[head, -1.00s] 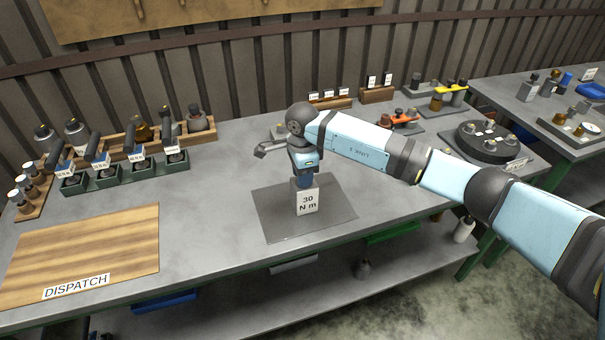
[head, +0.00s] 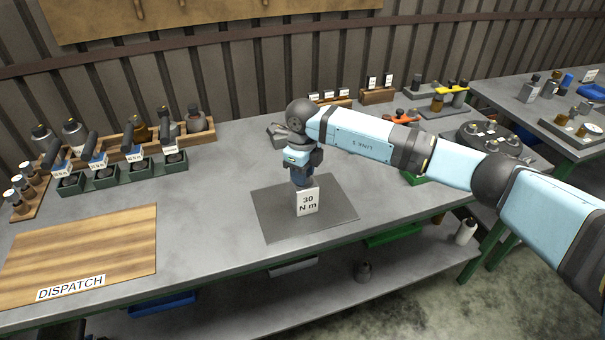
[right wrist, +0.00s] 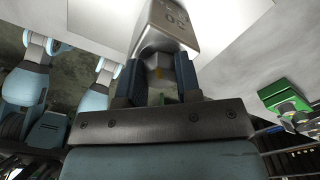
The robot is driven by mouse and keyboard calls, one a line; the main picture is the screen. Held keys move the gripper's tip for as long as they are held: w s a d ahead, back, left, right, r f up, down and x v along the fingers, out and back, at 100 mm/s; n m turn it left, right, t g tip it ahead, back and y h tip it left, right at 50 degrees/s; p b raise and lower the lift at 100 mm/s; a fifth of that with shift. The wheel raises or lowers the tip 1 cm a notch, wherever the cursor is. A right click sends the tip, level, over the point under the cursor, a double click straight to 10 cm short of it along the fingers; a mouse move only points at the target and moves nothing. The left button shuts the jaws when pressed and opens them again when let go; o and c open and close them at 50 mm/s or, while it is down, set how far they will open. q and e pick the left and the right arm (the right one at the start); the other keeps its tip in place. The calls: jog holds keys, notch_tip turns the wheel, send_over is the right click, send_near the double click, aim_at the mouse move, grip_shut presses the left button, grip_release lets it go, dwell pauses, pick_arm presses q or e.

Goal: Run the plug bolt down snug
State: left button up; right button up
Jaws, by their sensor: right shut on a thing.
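A pale grey block (head: 308,201) marked "30 N m" stands upright on a dark grey mat (head: 265,215) at the middle of the bench. My right gripper (head: 302,180) points down onto the top of this block. In the right wrist view the fingers (right wrist: 156,88) are shut on a small part at the block's (right wrist: 178,22) end, taken as the plug bolt (right wrist: 157,74). My left gripper is not in view.
A wooden dispatch board (head: 90,250) lies at the front left. Green holders (head: 125,178) with labelled tools and a wooden rack (head: 205,130) stand behind it. A dark round turntable (head: 480,140) is at the right, partly behind my arm. Bench around the mat is mostly clear.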

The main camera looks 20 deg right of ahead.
jog(key=m, duration=0.4)
jog(key=shift+w+m, duration=0.1)
jog(key=shift+m, duration=0.3)
jog(key=m, duration=0.5)
jog(key=shift+d, duration=0.2)
jog(key=o, duration=0.9)
notch_tip(320, 180, up, 14)
jog(key=shift+f+b, duration=0.1)
jog(key=shift+b, duration=0.2)
